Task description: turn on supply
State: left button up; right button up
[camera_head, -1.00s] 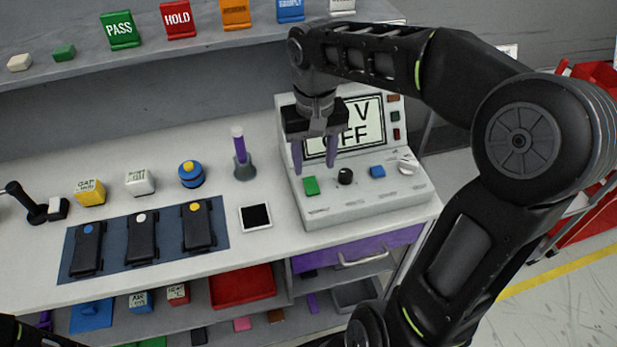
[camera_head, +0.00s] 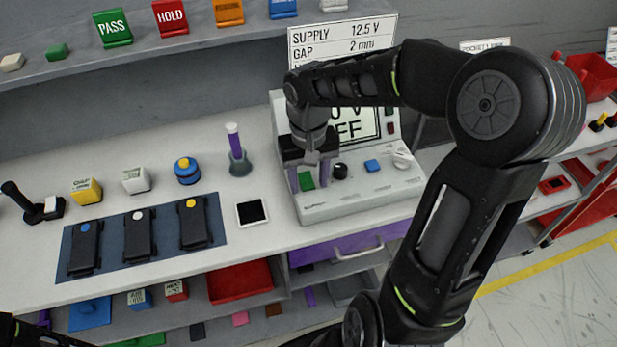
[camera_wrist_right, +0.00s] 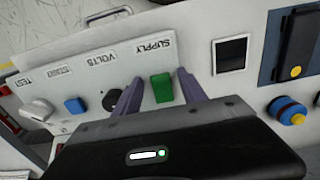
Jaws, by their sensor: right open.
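The supply unit (camera_head: 345,202) is a pale sloped box on the bench, with a green button, a black knob (camera_head: 340,171), a blue button (camera_head: 372,165) and a white knob (camera_head: 402,159). In the right wrist view the green button (camera_wrist_right: 162,88) lies below the SUPPLY label. My right gripper (camera_head: 309,184) is open, its purple fingers on either side of the green button (camera_head: 307,180); I cannot tell whether they touch it. The screen (camera_head: 357,122) is partly hidden by my arm; "V" and "FF" show. My left gripper is out of view.
A sign (camera_head: 342,36) behind the unit reads SUPPLY 12.5 V and GAP 2 mm.

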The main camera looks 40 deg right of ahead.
jog(key=shift+c, duration=0.6)
grip_shut()
